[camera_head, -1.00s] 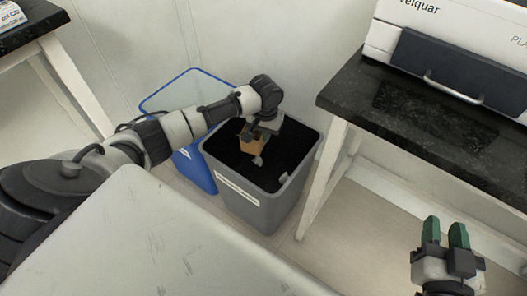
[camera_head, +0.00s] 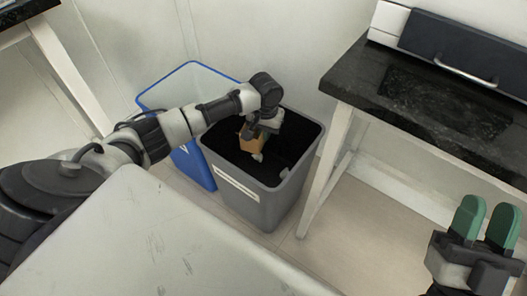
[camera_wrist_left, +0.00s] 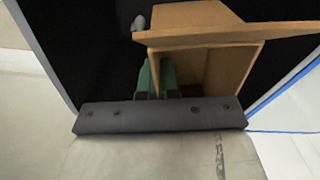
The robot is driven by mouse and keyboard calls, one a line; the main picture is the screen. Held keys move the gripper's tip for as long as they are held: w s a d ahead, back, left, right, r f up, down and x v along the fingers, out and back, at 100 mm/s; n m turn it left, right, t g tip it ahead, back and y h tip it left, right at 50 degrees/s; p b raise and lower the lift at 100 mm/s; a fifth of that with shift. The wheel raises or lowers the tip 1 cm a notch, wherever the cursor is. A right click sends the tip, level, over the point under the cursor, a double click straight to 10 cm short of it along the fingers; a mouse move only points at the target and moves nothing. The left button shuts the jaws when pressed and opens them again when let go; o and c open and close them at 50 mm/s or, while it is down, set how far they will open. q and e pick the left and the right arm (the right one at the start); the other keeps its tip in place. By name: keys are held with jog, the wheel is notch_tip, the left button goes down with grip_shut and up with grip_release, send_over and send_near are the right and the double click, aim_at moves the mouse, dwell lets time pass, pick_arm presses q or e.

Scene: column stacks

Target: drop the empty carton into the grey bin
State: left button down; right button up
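The carton (camera_head: 251,143), a small open brown box, is inside the mouth of the grey bin (camera_head: 240,197). In the left wrist view the carton (camera_wrist_left: 202,68) shows its open side and a wide flap. My left gripper (camera_head: 257,133) reaches down over the bin. Its green fingers (camera_wrist_left: 158,76) are close together at one wall of the carton and appear shut on that wall; part of the grip is hidden. My right gripper (camera_head: 485,222) is open and empty at the lower right, away from the bin.
A blue bin (camera_head: 193,160) stands directly behind and left of the grey bin. A black-topped bench (camera_head: 345,88) with a white leg is at the right. A pale worktop (camera_head: 130,245) lies in front. Pale scraps lie in the dark bin.

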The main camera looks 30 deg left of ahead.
pick_arm(q)
jog(key=c, duration=1.3)
grip_release()
